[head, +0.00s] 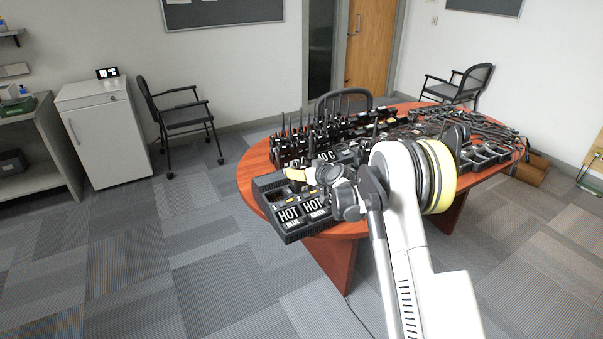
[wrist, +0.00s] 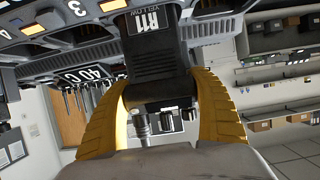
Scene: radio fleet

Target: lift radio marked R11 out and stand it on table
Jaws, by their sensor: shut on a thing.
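The radio marked R11 (wrist: 155,58) is black, with a white "R11" and "YELLOW" label. It shows in the wrist view between the two yellow fingers of my gripper (wrist: 168,110), which are shut on it. Its knobs point toward my palm, and its far end reaches up to the dark charger rack (wrist: 75,48). I cannot tell whether it is clear of its slot. In the head view my gripper (head: 297,180) is over the near left end of the wooden table (head: 246,176), and the radio is not distinct there.
A charger labelled "HOT" (head: 291,230) sits at the table's near left edge. Several upright radios (head: 300,140) stand behind it. More chargers and gear crowd the table to the right. A narrow strip of bare tabletop shows at the left edge. Chairs (head: 180,115) stand behind.

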